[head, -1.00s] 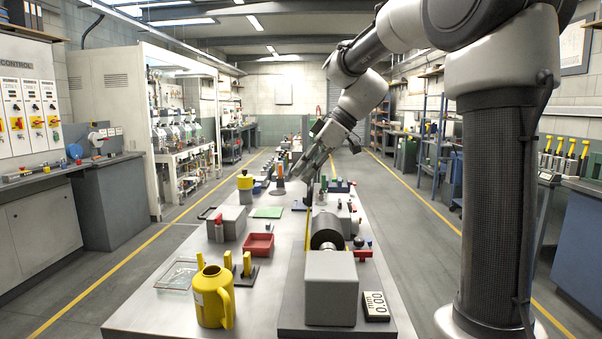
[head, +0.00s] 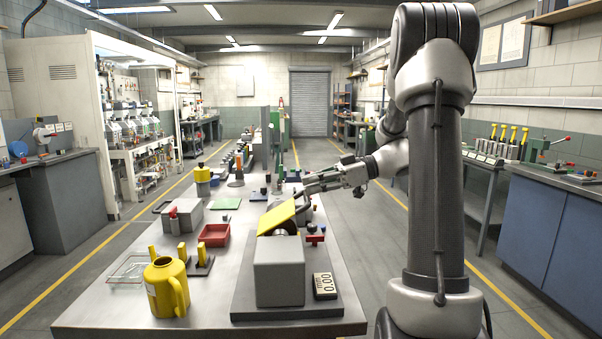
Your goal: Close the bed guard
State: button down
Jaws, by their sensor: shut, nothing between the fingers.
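The yellow bed guard (head: 277,217) is a flat panel on the bench machine (head: 279,272). It slopes over the top of the machine's bed, and its broad yellow face shows. It hides most of the dark roller beneath it. I cannot tell whether the panel rests fully down. My gripper (head: 300,193) is shut and empty at the far right end of the guard, close to its upper edge. I cannot tell whether the fingertips touch it.
A digital readout (head: 325,286) and a red handle (head: 315,239) are at the machine's right. A yellow jug (head: 167,287), red tray (head: 214,235) and grey box (head: 180,217) stand to the left. The bench's front left corner (head: 100,315) is clear.

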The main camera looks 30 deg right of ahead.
jog(key=s+d+f, duration=0.1)
jog(key=d+f, duration=0.3)
jog(key=f, duration=0.5)
jog(key=shift+s+f, duration=0.3)
jog(key=shift+f, duration=0.05)
dwell(0.4)
